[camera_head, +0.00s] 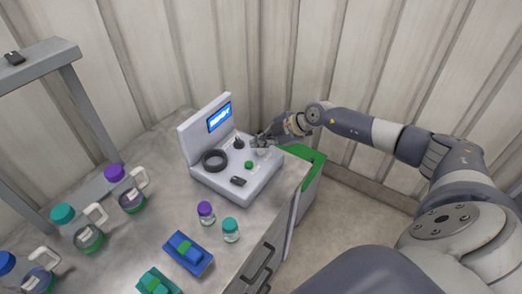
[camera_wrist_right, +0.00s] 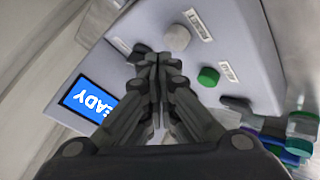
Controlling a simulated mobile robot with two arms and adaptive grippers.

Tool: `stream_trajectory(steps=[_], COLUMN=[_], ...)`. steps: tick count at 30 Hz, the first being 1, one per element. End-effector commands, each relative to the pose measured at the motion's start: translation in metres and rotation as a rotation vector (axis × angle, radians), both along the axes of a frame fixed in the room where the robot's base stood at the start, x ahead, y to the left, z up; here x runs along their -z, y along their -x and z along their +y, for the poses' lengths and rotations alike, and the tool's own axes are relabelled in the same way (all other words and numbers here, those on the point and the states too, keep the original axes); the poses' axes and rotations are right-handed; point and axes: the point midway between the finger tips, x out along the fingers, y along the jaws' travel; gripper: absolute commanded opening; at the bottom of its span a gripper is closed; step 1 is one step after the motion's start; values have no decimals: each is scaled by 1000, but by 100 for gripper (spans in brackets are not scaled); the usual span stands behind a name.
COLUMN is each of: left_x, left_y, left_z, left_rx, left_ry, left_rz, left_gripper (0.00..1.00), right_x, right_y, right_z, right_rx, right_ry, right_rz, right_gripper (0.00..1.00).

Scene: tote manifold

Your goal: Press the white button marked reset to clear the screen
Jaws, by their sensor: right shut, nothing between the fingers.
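The grey machine (camera_head: 232,184) stands on the bench with a lit blue screen (camera_head: 219,117); in the right wrist view the screen (camera_wrist_right: 88,100) reads READY. The round white button (camera_wrist_right: 177,37) sits on the panel beside a label (camera_wrist_right: 197,25) that appears to read RESET. A green button (camera_wrist_right: 208,76) with its own label is to its right and lower. My right gripper (camera_wrist_right: 154,58) is shut and empty, its tips just left of and below the white button in that view. In the head view the gripper (camera_head: 258,141) hangs over the machine's far right part. My left gripper is out of view.
On the panel are a black ring (camera_head: 214,160) and a dark knob (camera_head: 239,143). Several handled bottles are at left. A green-edged bin (camera_head: 314,157) is at right.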

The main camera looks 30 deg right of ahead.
Motion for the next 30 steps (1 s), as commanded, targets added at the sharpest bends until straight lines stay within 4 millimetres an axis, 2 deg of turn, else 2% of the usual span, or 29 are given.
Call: stream_trajectory(steps=[30], left_x=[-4], left_y=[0], left_z=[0], left_rx=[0], left_ry=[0], left_rz=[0], left_gripper=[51], right_x=[10], right_y=[0], right_z=[0], right_rx=[0], right_ry=[0], right_rz=[0], right_gripper=[0])
